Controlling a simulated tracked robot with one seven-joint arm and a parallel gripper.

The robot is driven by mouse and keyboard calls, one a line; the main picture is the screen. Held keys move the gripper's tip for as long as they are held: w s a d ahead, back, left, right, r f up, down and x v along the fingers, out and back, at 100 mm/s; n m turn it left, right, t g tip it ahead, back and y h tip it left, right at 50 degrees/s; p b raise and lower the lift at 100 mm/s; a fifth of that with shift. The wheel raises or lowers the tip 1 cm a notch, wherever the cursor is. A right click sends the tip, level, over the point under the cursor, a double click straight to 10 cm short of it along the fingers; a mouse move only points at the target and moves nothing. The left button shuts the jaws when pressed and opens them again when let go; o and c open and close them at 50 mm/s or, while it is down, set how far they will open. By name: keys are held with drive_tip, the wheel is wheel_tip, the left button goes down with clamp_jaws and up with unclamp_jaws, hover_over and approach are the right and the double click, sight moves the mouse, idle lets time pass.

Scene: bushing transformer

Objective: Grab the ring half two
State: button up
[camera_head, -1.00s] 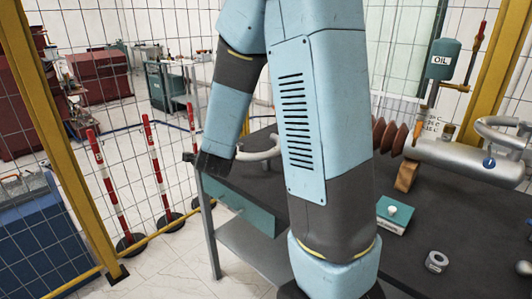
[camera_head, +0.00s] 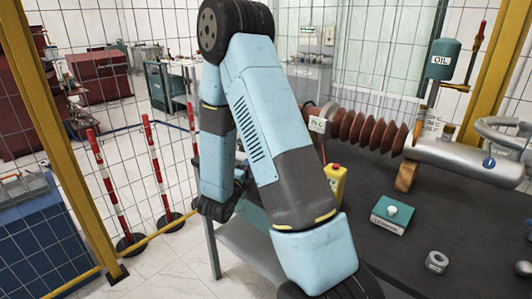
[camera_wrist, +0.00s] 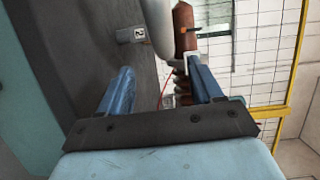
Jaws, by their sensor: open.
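In the wrist view, a pale, smooth, curved piece (camera_wrist: 158,24) stands at the top, just beyond my fingers; it looks like part of a ring half, cut off by the frame edge. A small grey block with a "2" label (camera_wrist: 138,33) is beside it, on the dark table. My gripper (camera_wrist: 160,84) is open, with two blue fingers apart and nothing clearly held between them. The pale piece is ahead of the gap, apart from the left finger; whether the right finger touches anything there is unclear. In the head view my arm hides the ring half.
A brown ribbed bushing (camera_head: 368,130) with a silver cylinder (camera_head: 455,158) lies along the table's back, on a wooden support (camera_head: 405,176). A yellow box with a red button (camera_head: 336,182), a teal box (camera_head: 392,214) and a metal nut (camera_head: 436,261) stand nearby. Mesh fencing encloses the area.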

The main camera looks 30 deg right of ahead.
drive_tip(key=x, duration=0.5)
drive_tip(key=shift+s+r+x, duration=0.1)
drive_tip(key=shift+x, duration=1.3)
drive_tip(key=shift+s+r+x, duration=0.1)
drive_tip(key=shift+r+x, duration=0.05)
drive_tip(key=shift+x, duration=1.25)
drive_tip(key=shift+d, duration=0.2)
drive_tip(key=shift+c, duration=0.5)
drive_tip(key=c, duration=1.1)
drive_tip(key=shift+r, duration=0.1)
